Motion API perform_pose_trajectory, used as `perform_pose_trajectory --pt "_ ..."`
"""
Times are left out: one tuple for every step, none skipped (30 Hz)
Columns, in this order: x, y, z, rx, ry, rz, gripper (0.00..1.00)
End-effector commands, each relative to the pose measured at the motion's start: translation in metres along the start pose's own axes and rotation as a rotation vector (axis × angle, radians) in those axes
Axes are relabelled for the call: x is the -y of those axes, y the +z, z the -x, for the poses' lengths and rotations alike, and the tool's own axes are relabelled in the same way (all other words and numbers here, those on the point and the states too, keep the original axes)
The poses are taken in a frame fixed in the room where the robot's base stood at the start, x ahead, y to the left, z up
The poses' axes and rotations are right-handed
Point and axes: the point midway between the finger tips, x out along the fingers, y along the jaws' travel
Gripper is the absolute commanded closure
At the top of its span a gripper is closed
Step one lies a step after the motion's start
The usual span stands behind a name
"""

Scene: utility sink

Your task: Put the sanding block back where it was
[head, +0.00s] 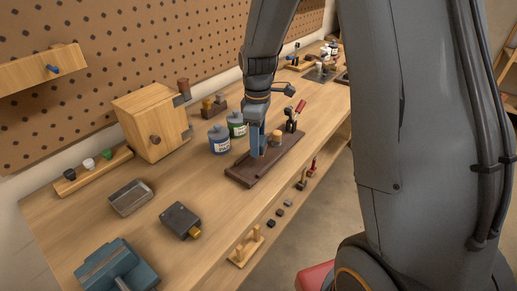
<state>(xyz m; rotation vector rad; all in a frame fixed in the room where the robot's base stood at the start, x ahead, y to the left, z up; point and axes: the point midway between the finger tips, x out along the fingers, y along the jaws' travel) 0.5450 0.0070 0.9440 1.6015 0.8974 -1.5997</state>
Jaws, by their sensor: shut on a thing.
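My gripper (257,143) points down over the dark brown tray (240,176) at the middle of the bench. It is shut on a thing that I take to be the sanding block. At this distance a narrow blue upright shape is what shows at its end, and I cannot clearly part the fingers from the held thing. Its lower end is at or just above the tray; I cannot tell if it touches. A small tan round piece (277,137) stands on the tray just to the right.
Blue-labelled (219,141) and green-labelled (237,125) jars stand close behind the tray. A red-handled tool (295,112) is at its far end. A wooden box (150,125), metal tray (130,198), dark device (181,221) and blue vise (115,268) are left. Bare bench lies between.

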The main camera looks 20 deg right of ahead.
Motion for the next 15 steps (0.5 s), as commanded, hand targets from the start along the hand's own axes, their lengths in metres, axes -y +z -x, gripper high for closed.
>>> perform_pose_trajectory --pt "0.001 0.001 -0.006 0.002 -0.003 0.0 0.75" --pt "0.001 0.001 -0.011 0.002 -0.003 0.0 0.75" --pt "0.002 0.001 -0.017 0.003 -0.005 0.0 0.75" --pt "0.001 0.001 -0.021 0.002 -0.003 0.0 0.75" --pt "0.001 0.001 -0.025 0.002 -0.003 0.0 0.75" --pt "0.001 0.001 -0.029 0.002 -0.003 -0.001 0.75" --pt "0.001 0.001 -0.032 0.001 -0.002 -0.001 0.75" --pt "0.001 0.001 -0.034 0.001 -0.001 -0.001 0.75" --pt "0.001 0.001 -0.036 0.001 -0.001 -0.001 0.75" --pt "0.001 0.001 -0.037 0.001 -0.001 -0.001 0.75" --pt "0.0 0.0 -0.037 0.0 -0.001 -0.001 0.75" --pt "0.0 0.0 -0.037 0.0 0.0 -0.001 0.75" --pt "0.0 0.0 -0.037 0.0 0.0 -0.001 0.75" --pt "0.0 0.0 -0.037 0.0 0.0 -0.001 0.75" --pt "0.0 0.0 -0.037 0.0 0.0 -0.001 0.75"
